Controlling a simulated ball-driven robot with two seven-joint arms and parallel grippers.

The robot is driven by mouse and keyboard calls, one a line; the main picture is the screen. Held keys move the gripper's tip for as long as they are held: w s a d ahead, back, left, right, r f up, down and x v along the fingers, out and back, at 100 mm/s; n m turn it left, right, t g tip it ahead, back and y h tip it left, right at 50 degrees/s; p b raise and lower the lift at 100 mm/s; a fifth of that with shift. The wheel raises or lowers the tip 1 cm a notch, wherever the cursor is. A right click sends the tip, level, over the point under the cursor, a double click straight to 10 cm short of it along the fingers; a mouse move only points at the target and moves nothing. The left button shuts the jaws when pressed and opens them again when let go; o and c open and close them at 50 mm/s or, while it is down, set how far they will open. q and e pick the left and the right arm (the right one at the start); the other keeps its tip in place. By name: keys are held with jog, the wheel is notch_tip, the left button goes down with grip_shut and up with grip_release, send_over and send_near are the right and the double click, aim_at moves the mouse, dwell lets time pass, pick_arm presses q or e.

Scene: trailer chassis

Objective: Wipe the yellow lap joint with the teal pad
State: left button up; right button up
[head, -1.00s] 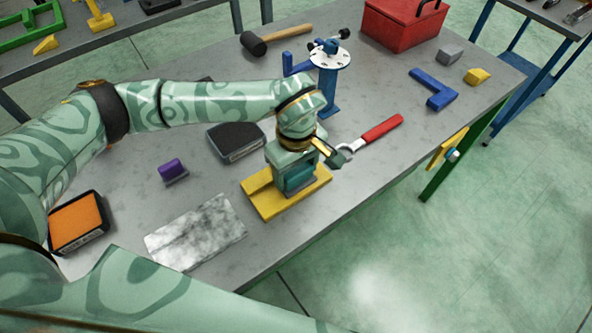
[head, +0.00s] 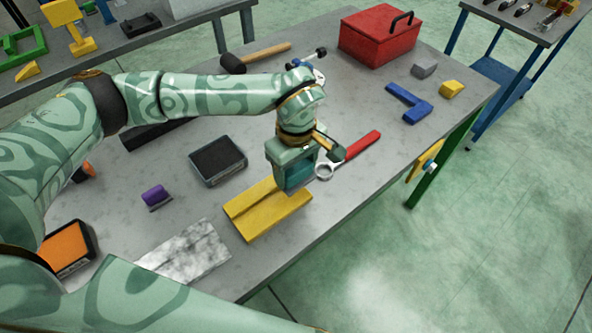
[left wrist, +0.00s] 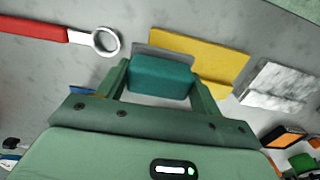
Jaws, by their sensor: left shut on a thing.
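The yellow lap joint (head: 262,212) lies on the grey bench, its seam running along its length. It also shows in the left wrist view (left wrist: 205,52). My left gripper (head: 297,180) is shut on the teal pad (left wrist: 160,75), which sits between both fingers. In the head view the teal pad (head: 298,176) is at the far right end of the lap joint; whether it touches the joint or hovers cannot be told. My right gripper is not in view.
A red-handled wrench (head: 357,146) lies close to the left gripper. A dark pad in a tray (head: 217,162), purple block (head: 156,197), orange pad (head: 66,248) and marbled sheet (head: 190,255) lie on the left. A red toolbox (head: 378,38) stands at the back.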

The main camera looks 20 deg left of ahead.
pick_arm(q)
jog(key=shift+w+d+r+p, duration=0.15)
jog(key=shift+r+p, duration=0.35)
jog(key=shift+r, duration=0.45)
jog(key=shift+r+p, duration=0.7)
jog(key=shift+r, duration=0.3)
